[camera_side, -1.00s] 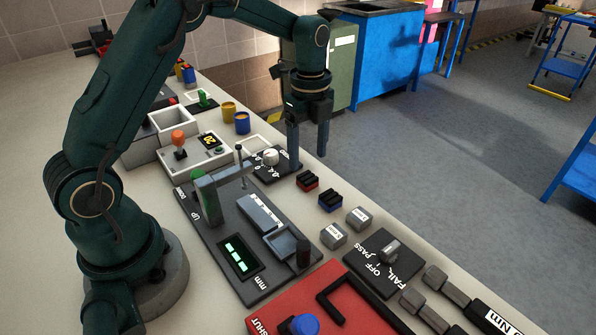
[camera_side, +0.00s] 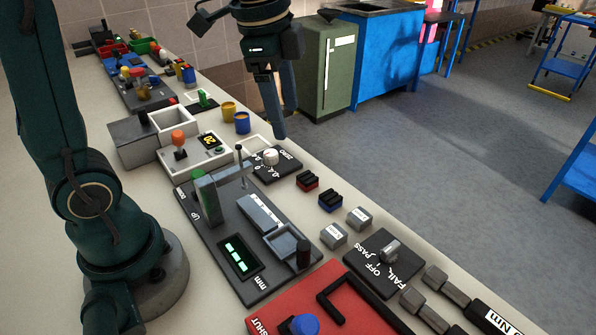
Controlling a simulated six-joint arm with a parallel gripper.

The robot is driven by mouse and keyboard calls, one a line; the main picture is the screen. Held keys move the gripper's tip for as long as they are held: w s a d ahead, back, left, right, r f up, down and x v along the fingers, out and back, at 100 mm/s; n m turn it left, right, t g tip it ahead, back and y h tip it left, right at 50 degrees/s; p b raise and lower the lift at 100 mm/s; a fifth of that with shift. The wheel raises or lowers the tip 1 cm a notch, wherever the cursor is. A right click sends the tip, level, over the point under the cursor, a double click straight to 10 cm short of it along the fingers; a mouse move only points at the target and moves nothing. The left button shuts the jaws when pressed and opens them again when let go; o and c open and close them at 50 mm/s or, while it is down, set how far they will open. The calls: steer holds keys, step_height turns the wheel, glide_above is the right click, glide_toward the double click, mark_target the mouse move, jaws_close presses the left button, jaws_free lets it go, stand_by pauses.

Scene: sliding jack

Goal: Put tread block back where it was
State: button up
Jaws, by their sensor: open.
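Two small blocks with black ribbed tops, which look like tread blocks, sit side by side on the bench right of centre. One is the red tread block (camera_side: 307,181) and the other is the blue tread block (camera_side: 330,201). I cannot tell which one the task means. My gripper (camera_side: 276,130) is open and empty, pointing down, up and left of both blocks, near the white-knobbed dial plate (camera_side: 285,167). It touches neither block. The dark gauge plate (camera_side: 222,262) lies left of them, with a green upright (camera_side: 206,196), a grey tray and a green-lit display.
Two grey blocks (camera_side: 333,236) and the PASS/OFF/FAIL switch (camera_side: 390,250) lie nearer the camera. A red panel (camera_side: 350,310) is at the front. Yellow and blue cups (camera_side: 242,123) and a white box (camera_side: 180,118) stand behind. The bench's right edge runs close by.

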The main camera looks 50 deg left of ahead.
steer(key=s+d+f+n+t, duration=0.1)
steer(key=s+n, duration=0.4)
steer(key=s+d+f+n+t, duration=0.1)
steer(key=s+f+n+t, duration=0.1)
steer(key=s+n, duration=0.3)
steer(key=shift+s+d, duration=0.25)
steer(key=shift+s, duration=0.4)
